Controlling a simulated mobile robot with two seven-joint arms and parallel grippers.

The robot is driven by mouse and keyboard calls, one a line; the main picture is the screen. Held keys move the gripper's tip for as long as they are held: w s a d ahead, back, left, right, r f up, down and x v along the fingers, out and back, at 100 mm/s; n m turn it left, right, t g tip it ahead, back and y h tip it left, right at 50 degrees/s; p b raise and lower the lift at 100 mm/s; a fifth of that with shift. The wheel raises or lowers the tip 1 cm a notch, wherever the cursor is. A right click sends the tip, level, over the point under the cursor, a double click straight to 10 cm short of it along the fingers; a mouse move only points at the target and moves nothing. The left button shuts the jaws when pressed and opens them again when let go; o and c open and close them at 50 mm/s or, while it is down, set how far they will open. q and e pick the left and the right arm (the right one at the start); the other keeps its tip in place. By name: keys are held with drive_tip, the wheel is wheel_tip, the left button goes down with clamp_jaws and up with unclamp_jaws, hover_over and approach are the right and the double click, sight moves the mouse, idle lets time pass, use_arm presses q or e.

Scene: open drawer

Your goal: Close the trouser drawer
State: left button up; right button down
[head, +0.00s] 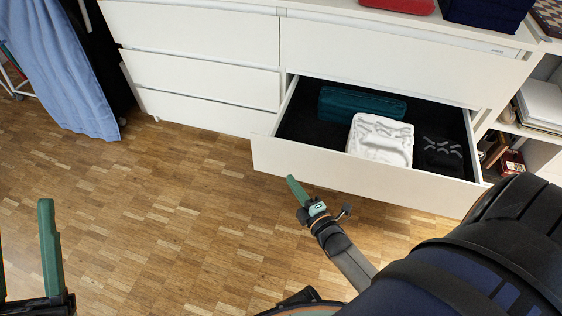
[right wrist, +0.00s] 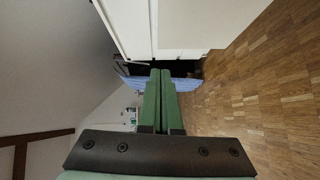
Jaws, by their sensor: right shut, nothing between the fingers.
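The open drawer (head: 300,162) is the lower right one of a white dresser. It is pulled out and holds folded clothes: teal (head: 360,103), white (head: 380,140) and black (head: 440,155). My right gripper (head: 292,180) is shut and empty. Its green tip overlaps the lower edge of the drawer front near its left end in the head view; I cannot tell whether it touches. The right wrist view shows its two green fingers (right wrist: 160,72) together. My left gripper (head: 24,222) is at the lower left, fingers apart, far from the drawer and partly cut off by the frame.
The dresser's other drawers (head: 200,80) are shut. A shelf with books and papers (head: 540,105) stands at the right. A blue cloth (head: 60,70) hangs at the left. The wooden floor (head: 170,220) in front is clear.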

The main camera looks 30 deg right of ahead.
drive_tip(key=f+n, duration=0.1)
drive_tip(key=b, duration=0.4)
approach(275, 141)
drive_tip(key=w+a, duration=0.3)
drive_tip(key=w, duration=0.1)
drive_tip(key=d, duration=0.1)
drive_tip(key=w+d+b, duration=0.1)
drive_tip(key=d, duration=0.1)
drive_tip(key=shift+w+f+t, duration=0.25)
drive_tip(key=shift+f+t, duration=0.05)
drive_tip(key=shift+f, duration=0.05)
use_arm(q)
drive_tip(key=f, duration=0.1)
drive_tip(key=s+f+h, duration=0.1)
drive_tip(key=f, duration=0.1)
drive_tip(key=f+m+h, duration=0.1)
drive_tip(key=shift+s+d+f+b, duration=0.2)
drive_tip(key=shift+s+d+b, duration=0.1)
drive_tip(key=shift+s+d, duration=0.1)
use_arm(e)
drive_tip(key=shift+w+d+r, duration=0.1)
drive_tip(key=shift+w+d, duration=0.05)
drive_tip(key=shift+d, duration=0.05)
use_arm(q)
drive_tip(key=shift+w, duration=0.1)
